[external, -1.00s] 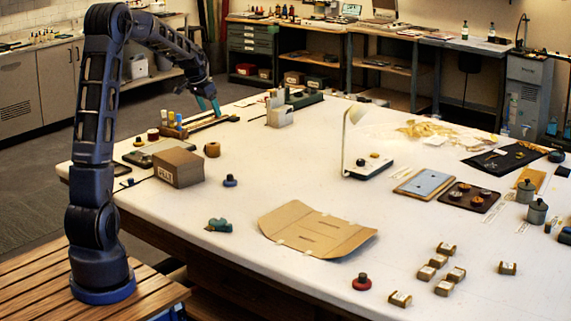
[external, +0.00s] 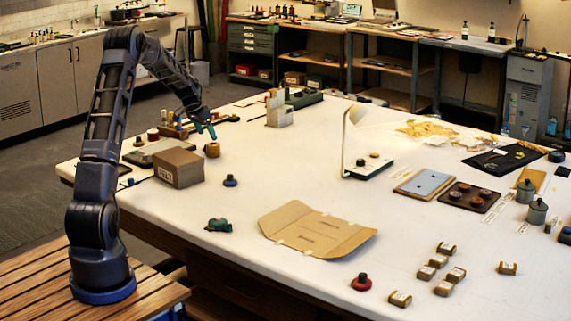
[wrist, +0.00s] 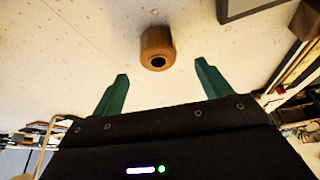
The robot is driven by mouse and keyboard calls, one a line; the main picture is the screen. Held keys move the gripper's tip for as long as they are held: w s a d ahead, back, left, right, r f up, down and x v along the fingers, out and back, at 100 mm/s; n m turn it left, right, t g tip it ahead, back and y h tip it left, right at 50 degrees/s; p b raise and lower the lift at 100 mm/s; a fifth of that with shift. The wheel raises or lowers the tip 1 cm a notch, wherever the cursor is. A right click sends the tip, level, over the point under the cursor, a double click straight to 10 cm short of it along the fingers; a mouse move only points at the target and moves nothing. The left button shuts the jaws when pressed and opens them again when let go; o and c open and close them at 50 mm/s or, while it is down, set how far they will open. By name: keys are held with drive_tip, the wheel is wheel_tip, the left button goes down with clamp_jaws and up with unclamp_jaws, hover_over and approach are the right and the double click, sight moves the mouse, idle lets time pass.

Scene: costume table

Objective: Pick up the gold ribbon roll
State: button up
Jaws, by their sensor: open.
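The gold ribbon roll (external: 212,150) stands on the white table at the left, just right of the brown box. It shows in the wrist view as a brown-gold roll with a dark centre hole (wrist: 157,48). My gripper (external: 208,131) is a little above and behind the roll in the external view, apart from it. In the wrist view my gripper's green fingers (wrist: 161,70) are spread and empty, with the roll beyond the tips and roughly between them. Nothing hides the roll there.
A brown labelled box (external: 179,168) stands left of the roll, with a grey tray-like item (external: 150,152) behind it. A dark blue knobbed object (external: 230,181) is in front. The table to the right of the roll is mostly clear up to the desk lamp (external: 350,140).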

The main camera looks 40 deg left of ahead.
sight(213, 144)
drive_tip(key=shift+x, duration=3.9)
drive_tip(key=shift+d, duration=0.15)
drive_tip(key=c, duration=1.1)
drive_tip(key=shift+r, duration=0.15)
